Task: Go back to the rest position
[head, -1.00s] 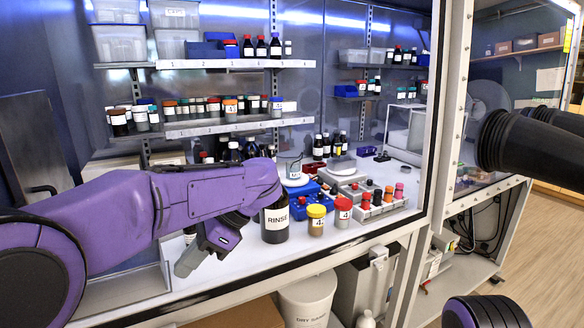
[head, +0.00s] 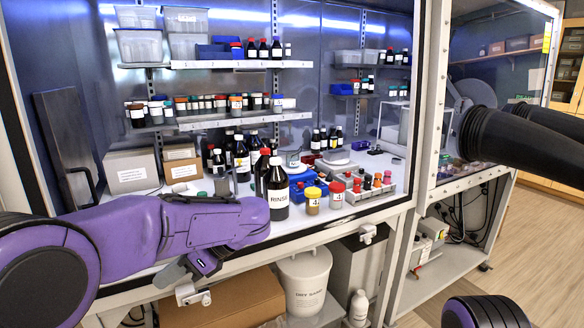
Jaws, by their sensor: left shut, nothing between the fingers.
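My left arm comes in from the left, low across the front edge of the cabinet's work surface. My left gripper (head: 180,271) hangs under the purple wrist, in front of the edge, pointing down and left; it is shut and holds nothing. A dark RINSE bottle (head: 277,192) stands upright on the work surface, right of the wrist and apart from it. Beside it stand a yellow-capped jar (head: 312,201) and a red-capped jar (head: 337,195). My right gripper is not in view; only a dark, purple-edged part of my body shows at the bottom right.
The work surface (head: 240,250) has a frame post (head: 418,150) on its right. Black glove ports (head: 500,135) stick out at the right. Below are a white bucket (head: 304,280) and a cardboard box (head: 225,300). Shelves (head: 240,64) hold bottles and bins. Open floor lies at the right.

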